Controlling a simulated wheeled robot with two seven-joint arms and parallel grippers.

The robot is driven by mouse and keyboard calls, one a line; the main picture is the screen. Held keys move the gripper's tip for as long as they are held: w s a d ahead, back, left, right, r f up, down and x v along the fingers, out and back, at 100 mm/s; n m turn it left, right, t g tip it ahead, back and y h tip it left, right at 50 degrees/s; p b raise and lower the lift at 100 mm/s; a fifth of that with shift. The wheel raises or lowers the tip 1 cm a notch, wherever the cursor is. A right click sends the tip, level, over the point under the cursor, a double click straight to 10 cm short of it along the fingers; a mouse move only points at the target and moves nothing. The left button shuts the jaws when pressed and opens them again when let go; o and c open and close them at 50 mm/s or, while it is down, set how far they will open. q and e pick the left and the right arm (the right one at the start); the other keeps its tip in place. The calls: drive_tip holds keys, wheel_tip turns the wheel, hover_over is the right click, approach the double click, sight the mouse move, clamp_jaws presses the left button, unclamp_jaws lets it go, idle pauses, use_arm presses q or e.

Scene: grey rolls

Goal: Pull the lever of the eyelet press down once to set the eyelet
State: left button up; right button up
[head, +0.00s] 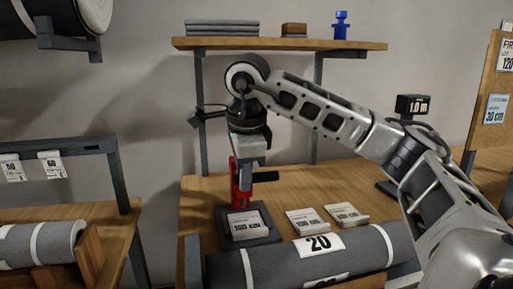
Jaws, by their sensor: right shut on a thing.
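The red eyelet press (234,182) stands upright on a dark base at the left part of the wooden table. A white printed card (247,224) lies on the base in front of it. My right gripper (246,162) comes down from above at the top of the press, shut on its lever. The gripper hides most of the lever, so its exact angle is hard to tell. A short dark part (265,176) juts right from the press. My left gripper is not in view.
Two white cards (308,221) (346,214) lie right of the press. A large grey roll labelled 20 (308,256) lies in front. A shelf (280,44) with folded grey cloth (222,27) and a blue object (341,24) hangs above. A small display (412,105) stands at right.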

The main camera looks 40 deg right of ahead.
drive_tip(key=shift+s+f+b, duration=0.1)
drive_tip(key=shift+f+b, duration=0.2)
drive_tip(key=shift+f, duration=0.5)
drive_tip(key=shift+f+b, duration=0.55)
drive_tip(key=shift+f, duration=0.3)
drive_tip(key=shift+f+b, duration=0.35)
drive_tip(key=o, duration=0.8)
drive_tip(key=shift+c, duration=0.2)
